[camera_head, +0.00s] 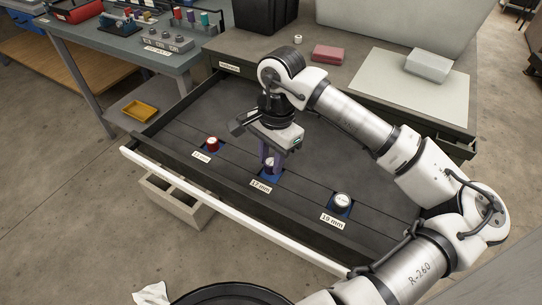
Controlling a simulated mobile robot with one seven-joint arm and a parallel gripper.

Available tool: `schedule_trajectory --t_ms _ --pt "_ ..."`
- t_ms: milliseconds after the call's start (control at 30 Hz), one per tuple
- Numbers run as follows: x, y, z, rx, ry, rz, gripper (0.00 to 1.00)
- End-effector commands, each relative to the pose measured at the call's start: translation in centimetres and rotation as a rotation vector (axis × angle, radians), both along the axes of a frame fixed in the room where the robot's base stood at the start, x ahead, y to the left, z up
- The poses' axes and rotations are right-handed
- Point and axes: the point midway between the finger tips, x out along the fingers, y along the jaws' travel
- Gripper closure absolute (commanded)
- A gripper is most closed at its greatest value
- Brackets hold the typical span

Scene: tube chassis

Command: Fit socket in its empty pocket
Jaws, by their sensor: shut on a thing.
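My gripper (270,165) points down over the open drawer (290,213), its purple fingers shut on a small pale socket (269,163). The fingers hide much of the socket. It is directly over or within the blue pocket (265,176) behind the "17 mm" label (261,186); I cannot tell whether it is seated. A red-topped socket (212,144) stands in the pocket to the left. A silver-topped socket (343,201) stands in the blue pocket at the "19 mm" label (333,221).
The drawer's pale front edge (225,210) and dark side walls surround the pockets. The worktop (335,75) behind holds a red block (328,54) and a grey block (428,66). A workbench (150,45) stands at the left. The drawer floor between the pockets is clear.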

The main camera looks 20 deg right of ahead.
Motion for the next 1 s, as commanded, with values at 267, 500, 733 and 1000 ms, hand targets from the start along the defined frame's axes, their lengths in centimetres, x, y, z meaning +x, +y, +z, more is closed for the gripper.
schedule_trajectory --t_ms 267,500,733,1000 --pt "0.0 0.0 -0.8 0.000 0.000 0.000 0.93" --pt "0.0 0.0 -1.4 0.000 0.000 0.000 0.93" --pt "0.0 0.0 -1.9 0.000 0.000 0.000 0.93" --pt "0.0 0.0 -1.8 0.000 0.000 0.000 0.62"
